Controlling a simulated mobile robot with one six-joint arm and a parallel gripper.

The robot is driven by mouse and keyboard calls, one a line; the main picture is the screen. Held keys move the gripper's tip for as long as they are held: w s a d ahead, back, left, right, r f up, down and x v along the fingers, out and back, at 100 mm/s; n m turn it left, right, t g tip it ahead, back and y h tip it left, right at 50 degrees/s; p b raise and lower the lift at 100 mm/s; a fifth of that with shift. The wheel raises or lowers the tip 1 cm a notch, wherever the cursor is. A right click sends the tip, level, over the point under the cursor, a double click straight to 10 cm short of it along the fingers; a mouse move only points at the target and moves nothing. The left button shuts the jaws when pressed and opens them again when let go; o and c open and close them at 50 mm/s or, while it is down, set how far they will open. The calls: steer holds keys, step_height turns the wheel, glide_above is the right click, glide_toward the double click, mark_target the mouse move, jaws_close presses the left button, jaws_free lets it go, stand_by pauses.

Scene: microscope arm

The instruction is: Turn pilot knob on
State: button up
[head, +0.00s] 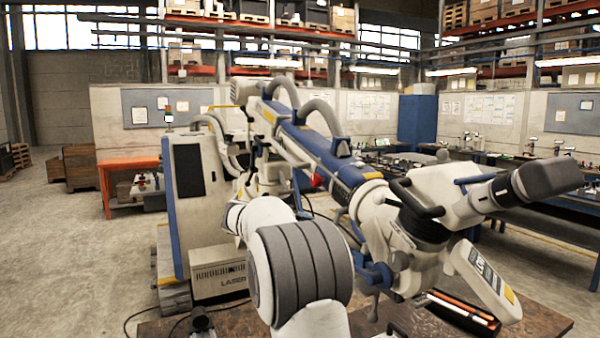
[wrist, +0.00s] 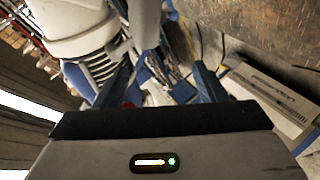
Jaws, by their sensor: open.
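A large white and blue microscope arm (head: 325,146) crosses the middle of the head view, with a microscope head (head: 445,190) at its right end. A small red round part (head: 316,180) shows on the underside of the blue beam; I cannot tell whether it is the pilot knob. My gripper (wrist: 161,70) shows in the wrist view with its two dark fingers apart and nothing clearly held between them. A white ribbed part (wrist: 98,50) lies beyond the left finger. In the head view I cannot make out my gripper's fingers.
A white and blue cabinet (head: 195,205) stands left of the arm, with a box marked LASER (head: 220,278) at its foot. The same box shows at the right of the wrist view (wrist: 268,100). An orange table (head: 128,163) stands behind.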

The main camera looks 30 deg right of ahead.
mark_target(313, 180)
steer(key=w+d+r+h+p, duration=0.1)
steer(key=w+d+r+h, duration=0.1)
steer(key=w, duration=0.2)
steer(key=w+d+r+m+t+h+p, duration=0.1)
steer(key=w+d+r+h, duration=0.1)
steer(key=w, duration=0.3)
steer(key=w+d+r+h+p, duration=0.2)
steer(key=w+d+r+h, duration=0.1)
steer(key=w+d, duration=0.1)
steer(key=shift+w+d+r+t, duration=0.25)
steer(key=shift+w+r+t, duration=0.15)
steer(key=shift+w, duration=0.2)
steer(key=p+x, duration=0.3)
steer(key=x, duration=0.2)
steer(key=shift+d, duration=0.15)
steer(key=shift+p+x, duration=0.65)
steer(key=shift+x, duration=0.15)
steer(key=shift+f, duration=0.15)
